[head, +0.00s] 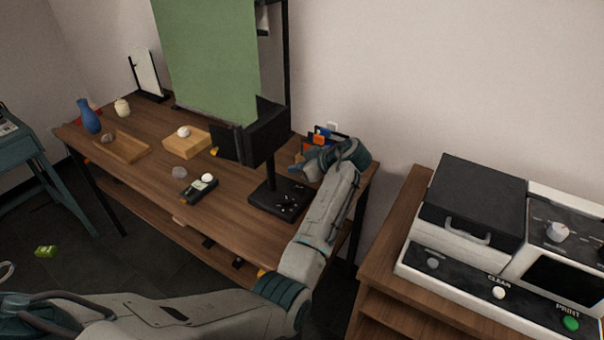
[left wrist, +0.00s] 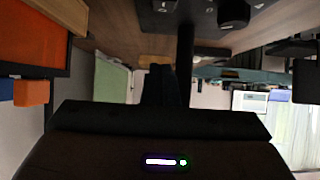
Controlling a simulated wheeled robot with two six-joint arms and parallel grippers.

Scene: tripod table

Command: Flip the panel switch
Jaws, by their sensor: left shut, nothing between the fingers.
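A black panel light (head: 268,132) with open flaps stands on a short pole above a flat black base (head: 283,200) on the table. My left gripper (head: 308,170) is just right of the pole, below the panel's height. It is shut and empty. In the left wrist view, the shut fingers (left wrist: 165,88) point toward a dark vertical pole (left wrist: 185,42). I cannot tell whether they touch it. My right gripper is not in view.
The wooden table (head: 150,175) also holds a blue vase (head: 89,117), wooden trays, a dark handheld meter (head: 199,189) and a green backdrop (head: 208,60). Orange and blue items (head: 322,138) stand close behind my left gripper. A printer-like machine (head: 480,235) sits on the right cabinet.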

